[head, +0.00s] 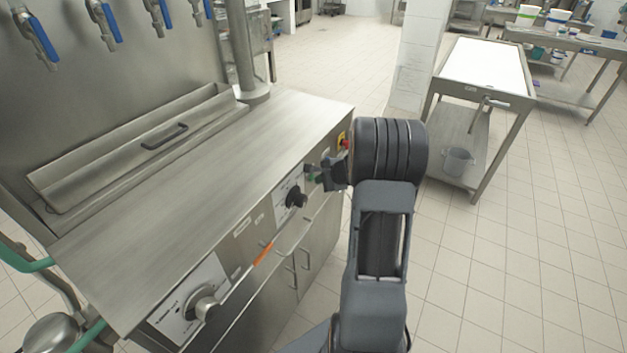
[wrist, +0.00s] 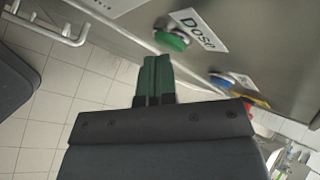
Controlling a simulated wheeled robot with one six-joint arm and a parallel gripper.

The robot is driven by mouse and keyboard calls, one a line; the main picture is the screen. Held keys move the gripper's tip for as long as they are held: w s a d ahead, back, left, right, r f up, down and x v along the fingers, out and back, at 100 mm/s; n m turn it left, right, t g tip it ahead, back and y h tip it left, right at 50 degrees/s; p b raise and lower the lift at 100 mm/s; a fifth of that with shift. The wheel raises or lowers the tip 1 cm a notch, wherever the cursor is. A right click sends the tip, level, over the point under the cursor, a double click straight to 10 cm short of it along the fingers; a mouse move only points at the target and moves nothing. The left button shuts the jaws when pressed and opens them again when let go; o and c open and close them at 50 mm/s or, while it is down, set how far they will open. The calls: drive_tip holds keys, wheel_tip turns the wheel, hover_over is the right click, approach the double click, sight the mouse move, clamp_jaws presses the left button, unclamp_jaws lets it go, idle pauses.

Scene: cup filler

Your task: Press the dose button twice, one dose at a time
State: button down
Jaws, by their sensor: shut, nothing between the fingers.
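The green dose button (wrist: 171,40) is on the front panel of the steel machine, beside a white label reading "Dose" (wrist: 198,30) in the wrist view. My gripper (wrist: 155,60) is shut, with its green fingers together and nothing between them. Its tips point at the panel and appear just short of the button, slightly to its lower left in the picture; I cannot tell the exact gap. In the head view my gripper (head: 318,176) is at the right part of the machine's front, and it largely hides the button there.
A blue button (wrist: 220,80) sits beside the dose button. A red stop button (head: 347,144) is close to my wrist. A black knob (head: 297,197), a large dial (head: 205,305) and a handle rail (head: 295,238) stick out from the front.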

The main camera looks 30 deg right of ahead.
idle(0.3)
drive_tip(key=shift+s+d+b, duration=0.3)
drive_tip(key=shift+s, duration=0.3)
drive_tip(key=shift+s+d+b, duration=0.25)
drive_tip(key=shift+s+d, duration=0.2)
drive_tip(key=shift+s, duration=0.45)
drive_tip(key=shift+s+d+b, duration=0.3)
drive_tip(key=shift+s+d, duration=0.2)
drive_tip(key=shift+s, duration=0.35)
drive_tip(key=shift+s+d+b, duration=0.25)
drive_tip(key=shift+s+d, duration=0.2)
drive_tip(key=shift+s, duration=0.45)
